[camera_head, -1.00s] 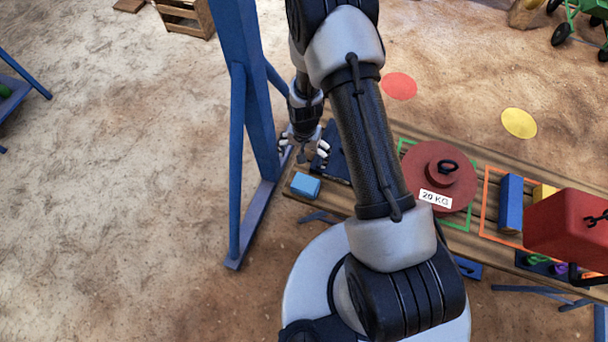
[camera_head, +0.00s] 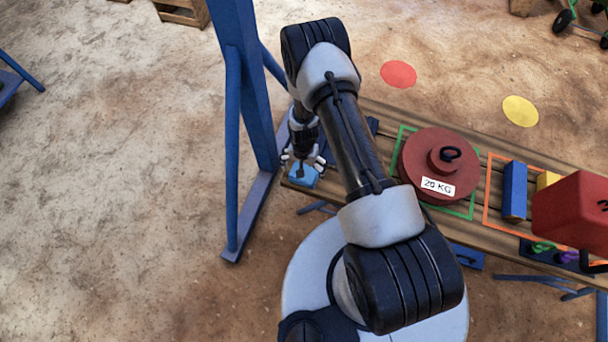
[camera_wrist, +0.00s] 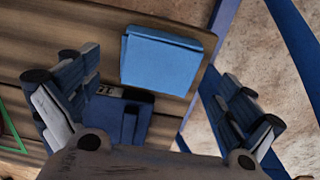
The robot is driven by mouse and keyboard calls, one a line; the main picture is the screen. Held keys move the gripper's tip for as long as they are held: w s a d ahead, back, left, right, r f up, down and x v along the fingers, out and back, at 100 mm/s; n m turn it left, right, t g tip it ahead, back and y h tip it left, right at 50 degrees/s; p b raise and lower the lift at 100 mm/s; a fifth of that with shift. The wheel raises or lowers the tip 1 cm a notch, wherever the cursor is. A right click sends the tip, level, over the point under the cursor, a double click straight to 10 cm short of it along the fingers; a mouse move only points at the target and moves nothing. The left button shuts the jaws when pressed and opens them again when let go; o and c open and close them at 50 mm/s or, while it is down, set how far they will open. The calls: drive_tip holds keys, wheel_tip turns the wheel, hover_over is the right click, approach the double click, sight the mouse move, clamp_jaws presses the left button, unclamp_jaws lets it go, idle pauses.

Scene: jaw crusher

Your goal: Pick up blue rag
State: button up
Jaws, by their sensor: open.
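The blue rag (camera_head: 303,176) is a light-blue folded block at the left end of the wooden bench (camera_head: 377,112). In the wrist view the rag (camera_wrist: 160,62) lies near the bench edge, ahead of and between the spread fingers. My gripper (camera_head: 303,165) is above the rag in the head view and partly covers it. My gripper (camera_wrist: 158,95) is open and empty in the wrist view. A darker blue object (camera_wrist: 112,117) sits on the bench beside the rag, nearer the gripper's base.
A blue metal post (camera_head: 245,90) stands just left of the bench end. A red 20 KG weight (camera_head: 438,165) sits in a green outline to the right. A blue block (camera_head: 514,190) and a red block (camera_head: 572,212) are farther right.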

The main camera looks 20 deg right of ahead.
drive_tip(key=f, duration=0.1)
drive_tip(key=f+b, duration=0.1)
drive_tip(key=f, duration=0.1)
drive_tip(key=f+b, duration=0.1)
drive_tip(key=f, duration=0.1)
drive_tip(key=shift+w+d, duration=0.2)
drive_tip(key=shift+w, duration=0.1)
drive_tip(key=shift+c, duration=0.4)
drive_tip(key=c, duration=0.9)
drive_tip(key=shift+r, duration=0.1)
wheel_tip(320, 180, up, 20)
drive_tip(key=p, duration=0.5)
drive_tip(key=shift+p, duration=0.3)
